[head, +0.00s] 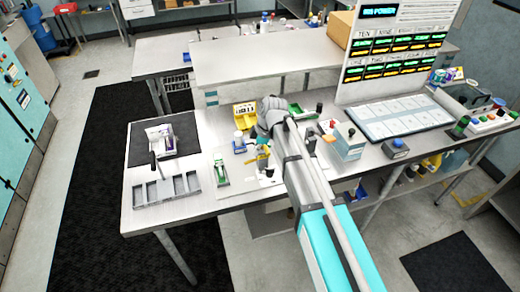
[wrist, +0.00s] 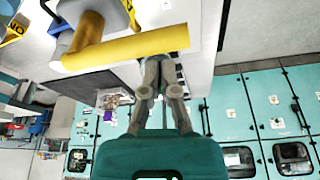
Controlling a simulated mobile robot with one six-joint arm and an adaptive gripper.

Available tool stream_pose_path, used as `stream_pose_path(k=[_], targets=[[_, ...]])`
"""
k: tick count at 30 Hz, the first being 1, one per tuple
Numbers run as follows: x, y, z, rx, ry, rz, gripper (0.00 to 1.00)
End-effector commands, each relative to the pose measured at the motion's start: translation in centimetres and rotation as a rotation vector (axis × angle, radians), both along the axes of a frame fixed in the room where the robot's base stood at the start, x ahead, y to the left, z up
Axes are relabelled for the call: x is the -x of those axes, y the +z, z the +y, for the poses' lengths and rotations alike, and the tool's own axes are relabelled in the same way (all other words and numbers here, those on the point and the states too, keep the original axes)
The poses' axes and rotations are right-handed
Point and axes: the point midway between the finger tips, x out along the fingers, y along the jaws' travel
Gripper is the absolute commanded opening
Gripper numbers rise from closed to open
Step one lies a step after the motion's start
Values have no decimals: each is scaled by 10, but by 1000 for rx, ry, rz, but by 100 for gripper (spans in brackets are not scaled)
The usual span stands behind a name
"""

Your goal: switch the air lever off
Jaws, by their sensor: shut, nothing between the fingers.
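The air lever appears to be the thick yellow bar (wrist: 125,48) across the upper part of the wrist view, with an orange-brown hub (wrist: 84,30) near its left end. In the head view a small yellow part (head: 262,158) near my wrist on the workbench looks like the same lever. My gripper (wrist: 162,62) is shut and empty, its fingertips at the bar's lower edge near the right end. The bar hides the very tips, and I cannot tell whether they touch it. In the head view my arm hides most of the gripper.
A yellow bin (head: 245,114) stands behind the lever area. A green-based switch (head: 221,172) and a grey compartment tray (head: 166,190) lie to the left, near a black mat (head: 185,128).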

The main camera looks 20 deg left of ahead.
Motion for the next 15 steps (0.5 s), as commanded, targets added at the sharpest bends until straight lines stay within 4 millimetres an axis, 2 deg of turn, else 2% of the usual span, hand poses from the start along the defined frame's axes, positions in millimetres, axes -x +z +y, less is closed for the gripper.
stream_pose_path(k=[3,15], targets=[[7,-5,11,0,1,0,0],[0,31,4,0,-2,1,0]])
